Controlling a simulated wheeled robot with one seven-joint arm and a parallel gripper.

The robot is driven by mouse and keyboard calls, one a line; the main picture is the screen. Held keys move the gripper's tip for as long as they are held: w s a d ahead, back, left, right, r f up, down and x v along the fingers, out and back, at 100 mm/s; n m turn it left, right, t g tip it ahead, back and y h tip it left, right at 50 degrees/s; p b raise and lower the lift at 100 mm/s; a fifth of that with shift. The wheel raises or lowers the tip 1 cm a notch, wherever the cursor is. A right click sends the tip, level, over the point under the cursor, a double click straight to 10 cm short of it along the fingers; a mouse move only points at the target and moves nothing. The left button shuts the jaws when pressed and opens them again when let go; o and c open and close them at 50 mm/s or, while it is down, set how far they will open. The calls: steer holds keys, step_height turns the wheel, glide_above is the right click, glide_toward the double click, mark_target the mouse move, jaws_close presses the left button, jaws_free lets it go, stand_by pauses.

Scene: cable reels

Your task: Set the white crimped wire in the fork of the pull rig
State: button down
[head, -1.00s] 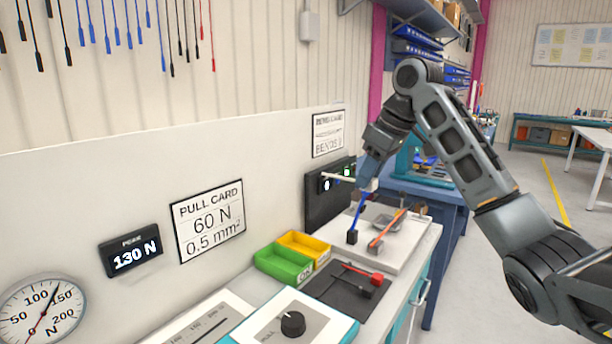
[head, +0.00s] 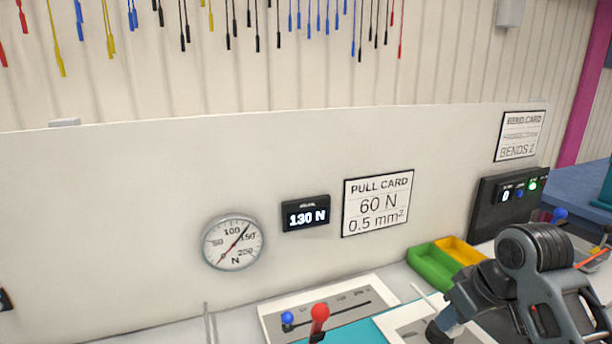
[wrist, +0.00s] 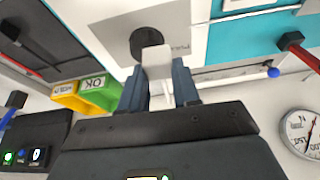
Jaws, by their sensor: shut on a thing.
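My gripper (wrist: 158,85) shows in the wrist view with its blue fingers shut on the white crimped wire (wrist: 154,62), whose pale end sticks out between them. In the head view the wire (head: 428,298) shows as a thin white tilted stick beside my gripper (head: 440,330), which is low at the right, over the bench. The pull rig's slotted plate (head: 345,302) lies left of the gripper, with a red-knobbed lever (head: 320,312) and a blue knob (head: 288,318). I cannot make out the fork clearly.
A green bin (head: 432,268) and a yellow bin (head: 460,250) stand behind my arm. The back panel carries a gauge (head: 233,243), a 130 N display (head: 306,214) and a pull card (head: 377,204).

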steer(key=s+a+f, duration=0.1)
steer(key=a, duration=0.1)
steer(key=s+a+f, duration=0.1)
steer(key=f, duration=0.1)
steer(key=s+a+f, duration=0.1)
steer(key=a, duration=0.1)
steer(key=shift+s+a+f, duration=0.15)
steer(key=shift+a+f, duration=0.2)
steer(key=shift+f, duration=0.05)
steer(key=shift+s+a+f, duration=0.1)
steer(key=shift+a, duration=0.1)
steer(key=shift+a, duration=0.1)
